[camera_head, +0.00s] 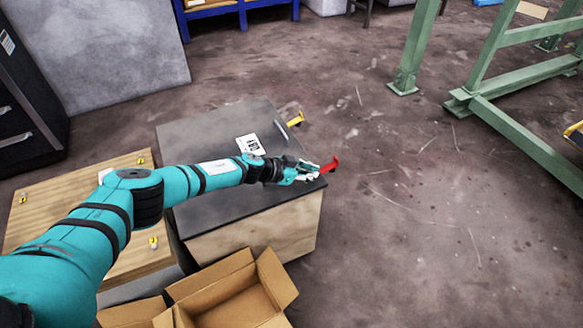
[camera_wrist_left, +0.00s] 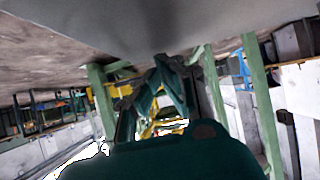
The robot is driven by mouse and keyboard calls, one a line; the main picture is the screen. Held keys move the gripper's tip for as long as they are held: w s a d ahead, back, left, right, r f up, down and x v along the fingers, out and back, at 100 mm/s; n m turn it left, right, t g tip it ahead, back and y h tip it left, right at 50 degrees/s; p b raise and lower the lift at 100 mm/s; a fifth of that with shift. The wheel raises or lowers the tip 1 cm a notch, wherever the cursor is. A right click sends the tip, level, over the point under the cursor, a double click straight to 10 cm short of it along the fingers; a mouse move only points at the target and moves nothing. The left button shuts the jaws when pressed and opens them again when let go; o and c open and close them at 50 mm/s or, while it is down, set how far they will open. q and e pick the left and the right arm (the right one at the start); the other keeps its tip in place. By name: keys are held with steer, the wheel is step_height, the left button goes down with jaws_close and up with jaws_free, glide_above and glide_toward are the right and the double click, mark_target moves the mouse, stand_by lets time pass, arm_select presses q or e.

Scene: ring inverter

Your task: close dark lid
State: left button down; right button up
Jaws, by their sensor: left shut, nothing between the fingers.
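The dark lid (camera_head: 210,125) lies about flat on top of a wooden box (camera_head: 265,232) in the head view. It carries a white label with black print (camera_head: 249,144). A red handle-like piece (camera_head: 331,164) and a yellow one (camera_head: 295,119) stick out at its right edge. My left arm reaches across the lid from the left. My left gripper (camera_head: 309,171) is shut and empty at the lid's right edge, close beside the red piece; I cannot tell whether they touch. In the left wrist view the gripper fingers (camera_wrist_left: 165,85) are under a grey surface. My right gripper is not in view.
A light wooden panel (camera_head: 75,187) with yellow fittings lies left of the lid, partly behind my arm. An open cardboard box (camera_head: 232,297) stands in front. Green metal frames (camera_head: 530,133) stand at the right. The floor (camera_head: 400,220) right of the lid is clear.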

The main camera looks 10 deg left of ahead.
arm_select(q)
steer(key=v, duration=0.4)
steer(key=r+v, duration=0.1)
steer(key=v, duration=0.3)
steer(key=shift+r, duration=0.2)
